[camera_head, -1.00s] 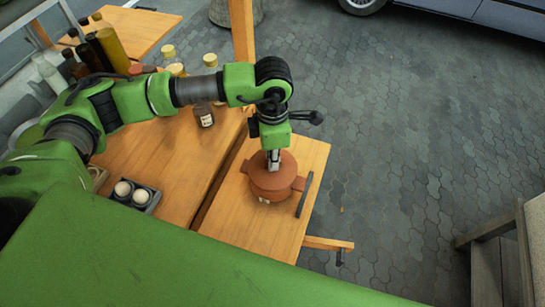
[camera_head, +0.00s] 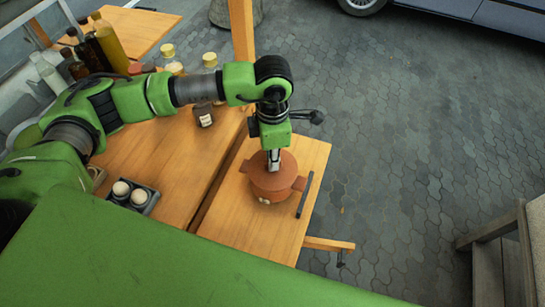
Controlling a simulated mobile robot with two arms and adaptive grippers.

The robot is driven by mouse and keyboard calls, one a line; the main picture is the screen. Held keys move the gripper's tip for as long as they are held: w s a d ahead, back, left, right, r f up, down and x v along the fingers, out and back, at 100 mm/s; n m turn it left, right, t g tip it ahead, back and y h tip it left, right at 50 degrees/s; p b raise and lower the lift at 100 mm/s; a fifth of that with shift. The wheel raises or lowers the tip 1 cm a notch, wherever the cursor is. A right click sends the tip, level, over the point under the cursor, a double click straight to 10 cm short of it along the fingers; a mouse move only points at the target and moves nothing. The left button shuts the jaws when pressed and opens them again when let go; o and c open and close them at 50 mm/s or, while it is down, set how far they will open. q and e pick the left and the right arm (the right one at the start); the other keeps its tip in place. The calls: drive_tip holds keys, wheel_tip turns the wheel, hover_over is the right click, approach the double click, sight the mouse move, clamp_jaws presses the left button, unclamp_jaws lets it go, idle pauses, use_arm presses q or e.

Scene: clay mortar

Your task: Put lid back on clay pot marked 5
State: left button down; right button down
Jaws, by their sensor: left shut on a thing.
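A reddish-brown clay pot (camera_head: 268,194) with two side handles stands upright on the small wooden table (camera_head: 262,235). Its round lid (camera_head: 286,166) covers the top of the pot; whether it is fully seated cannot be told from above. My left gripper (camera_head: 273,166) points straight down over the lid and is shut on the lid's knob, which the fingers hide. A small pale mark shows low on the pot's front side, too small to read. My right gripper is out of view.
A dark bar (camera_head: 305,195) lies along the table's right edge, close to the pot. A dark tray (camera_head: 134,196) with white eggs sits on the larger wooden table (camera_head: 170,170). Bottles (camera_head: 110,46) and jars (camera_head: 204,114) stand behind my left arm. The table's front part is clear.

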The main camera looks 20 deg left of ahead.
use_arm(q)
drive_tip(key=shift+b, duration=0.4)
idle(0.4)
idle(0.4)
drive_tip(key=c, duration=2)
unclamp_jaws()
drive_tip(key=shift+o, duration=0.2)
drive_tip(key=o, duration=0.5)
drive_tip(key=shift+c, duration=0.2)
drive_tip(key=shift+r+p, duration=1.45)
drive_tip(key=shift+r, duration=2.05)
